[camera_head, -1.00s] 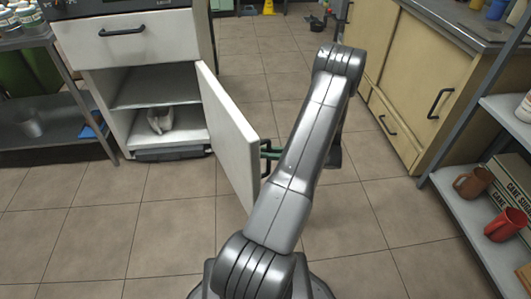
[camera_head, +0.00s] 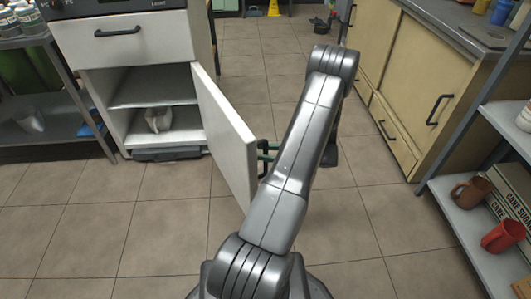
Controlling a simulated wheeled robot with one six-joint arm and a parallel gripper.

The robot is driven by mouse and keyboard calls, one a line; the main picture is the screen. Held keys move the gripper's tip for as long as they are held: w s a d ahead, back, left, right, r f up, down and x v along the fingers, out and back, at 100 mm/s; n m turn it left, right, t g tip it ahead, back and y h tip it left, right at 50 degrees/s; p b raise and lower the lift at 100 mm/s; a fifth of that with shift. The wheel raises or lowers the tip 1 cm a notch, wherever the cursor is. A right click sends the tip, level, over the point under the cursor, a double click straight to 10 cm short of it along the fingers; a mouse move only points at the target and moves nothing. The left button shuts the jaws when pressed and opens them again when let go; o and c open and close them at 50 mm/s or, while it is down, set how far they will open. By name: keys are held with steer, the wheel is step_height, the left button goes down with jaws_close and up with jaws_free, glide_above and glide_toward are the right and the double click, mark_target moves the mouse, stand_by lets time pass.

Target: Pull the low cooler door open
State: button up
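The low cooler door (camera_head: 224,129) is a white panel, swung wide open from the right side of the white cabinet (camera_head: 120,130). Its dark handle (camera_head: 262,160) is on the outer face near the free edge, partly hidden by my arm. My gripper (camera_head: 268,152) shows only as a small dark and green part beside the handle; my arm hides most of it. I cannot tell whether its fingers are closed on the handle. Inside the cabinet are a shelf and a pale object (camera_head: 158,119) on the bottom.
A closed drawer (camera_head: 122,37) is above the opening. A metal rack (camera_head: 60,125) stands at the left. Yellowish cabinets (camera_head: 425,85) and a shelf with brown (camera_head: 471,191) and red (camera_head: 502,237) mugs line the right. The tiled floor between is clear.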

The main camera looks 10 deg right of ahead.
steer(key=p+v, duration=0.2)
steer(key=v, duration=1.2)
steer(key=shift+w+a, duration=0.15)
steer(key=shift+a, duration=0.05)
steer(key=b+x, duration=0.2)
steer(key=x, duration=1.1)
steer(key=shift+a, duration=0.3)
steer(key=shift+s, duration=0.25)
